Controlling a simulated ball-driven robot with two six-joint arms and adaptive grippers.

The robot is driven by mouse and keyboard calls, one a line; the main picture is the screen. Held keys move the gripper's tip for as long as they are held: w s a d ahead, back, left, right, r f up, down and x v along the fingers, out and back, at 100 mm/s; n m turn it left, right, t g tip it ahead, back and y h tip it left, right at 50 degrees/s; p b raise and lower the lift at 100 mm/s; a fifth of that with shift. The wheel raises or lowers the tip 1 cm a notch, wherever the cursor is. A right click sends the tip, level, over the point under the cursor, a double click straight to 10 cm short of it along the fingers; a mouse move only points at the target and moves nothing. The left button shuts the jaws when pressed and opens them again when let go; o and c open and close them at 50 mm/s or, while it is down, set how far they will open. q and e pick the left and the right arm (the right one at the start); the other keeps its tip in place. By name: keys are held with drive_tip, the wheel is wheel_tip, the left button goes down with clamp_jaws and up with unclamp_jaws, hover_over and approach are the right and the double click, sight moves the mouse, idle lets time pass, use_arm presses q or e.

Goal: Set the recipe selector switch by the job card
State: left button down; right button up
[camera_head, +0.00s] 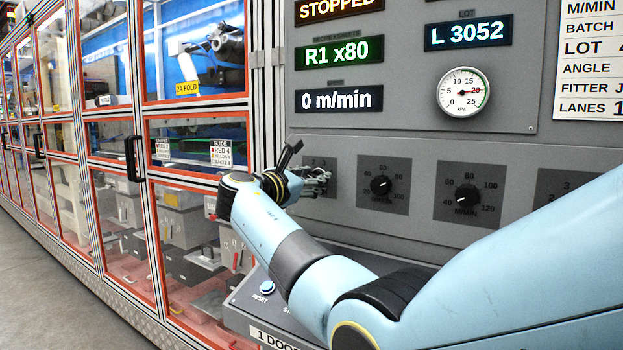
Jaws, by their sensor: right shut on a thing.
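My right arm reaches in from the lower right. Its gripper (318,180) is at the leftmost dial plate (328,163) on the grey control panel, shut on the switch knob there. The gripper hides the knob, so its pointer cannot be read; the numbers 2 and 3 show above it. Another numbered plate (568,182) at the right edge is partly hidden by my arm. The job card (590,60) is at the top right, cut off by the picture edge. The green display (338,52) reads R1 x80. My left gripper is not in view.
A pressure gauge (463,92) and displays reading STOPPED, 0 m/min and L 3052 are above. A blue reset button (267,287) is on the ledge below. Orange-framed glazed doors (147,150) run along the left.

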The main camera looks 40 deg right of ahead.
drive_tip(key=shift+s+f+m+b, duration=0.1)
drive_tip(key=shift+f+m+b, duration=0.05)
drive_tip(key=shift+m+b, duration=1.9)
drive_tip(key=shift+s+f+m+b, duration=0.1)
drive_tip(key=shift+m+b, duration=1.55)
drive_tip(key=shift+m, duration=0.7)
drive_tip(key=o, duration=1.2)
drive_tip(key=shift+r, duration=0.1)
drive_tip(key=shift+c, duration=0.2)
drive_tip(key=v, duration=0.7)
drive_tip(key=shift+a, duration=0.2)
